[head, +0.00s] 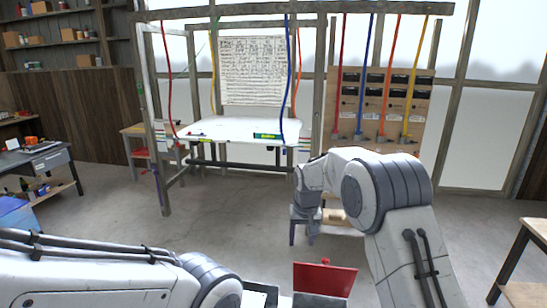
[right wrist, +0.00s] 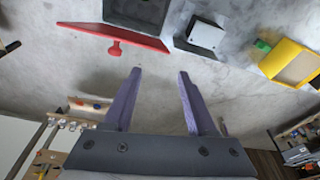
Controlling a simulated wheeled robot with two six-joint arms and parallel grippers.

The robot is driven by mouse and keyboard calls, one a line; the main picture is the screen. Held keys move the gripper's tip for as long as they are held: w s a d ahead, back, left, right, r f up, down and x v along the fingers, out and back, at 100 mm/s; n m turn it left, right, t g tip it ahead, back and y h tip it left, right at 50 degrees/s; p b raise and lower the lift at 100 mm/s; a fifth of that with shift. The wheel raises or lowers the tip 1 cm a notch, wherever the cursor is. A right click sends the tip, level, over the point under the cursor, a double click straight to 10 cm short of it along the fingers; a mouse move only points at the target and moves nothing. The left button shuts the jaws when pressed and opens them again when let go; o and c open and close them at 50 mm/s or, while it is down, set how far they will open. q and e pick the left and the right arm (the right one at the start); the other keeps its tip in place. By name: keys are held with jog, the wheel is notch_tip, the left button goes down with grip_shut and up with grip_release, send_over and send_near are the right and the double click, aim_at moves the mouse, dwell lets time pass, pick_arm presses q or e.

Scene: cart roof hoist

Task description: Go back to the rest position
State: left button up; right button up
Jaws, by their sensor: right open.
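My right gripper (head: 302,240) hangs in front of the pegboard stand in the head view, fingers pointing down, with the forearm bent above it. In the right wrist view its two purple fingers (right wrist: 159,73) are spread apart, with only grey floor between them. Nothing is held. My left arm comes in low at the left of the head view; its gripper is outside the picture.
A wooden frame with a white roof panel (head: 232,129) and hanging coloured straps stands ahead. A strap board (head: 375,112) is at its right. A red panel (head: 325,279) with a knob is low in front.

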jog(key=s+a+f+n+g+b, duration=0.15)
jog(key=s+a+b, duration=0.25)
jog(key=s, duration=0.7)
jog(key=s+a+f+n+b, duration=0.1)
jog(key=s+a+n+b, duration=0.25)
jog(key=s, duration=0.85)
pick_arm(q)
notch_tip(320, 180, down, 15)
jog(key=b, duration=0.5)
jog(key=shift+r, duration=0.15)
pick_arm(e)
jog(key=s+d+f+n, duration=0.1)
jog(key=s+f, duration=0.2)
jog(key=s, duration=0.6)
jog(key=s+d+f+n, duration=0.1)
jog(key=s+d+f, duration=0.1)
jog(key=s, duration=0.7)
jog(key=shift+s+d+f+g+y, duration=0.15)
jog(key=shift+f+g+y, duration=0.3)
jog(key=shift+f, duration=0.4)
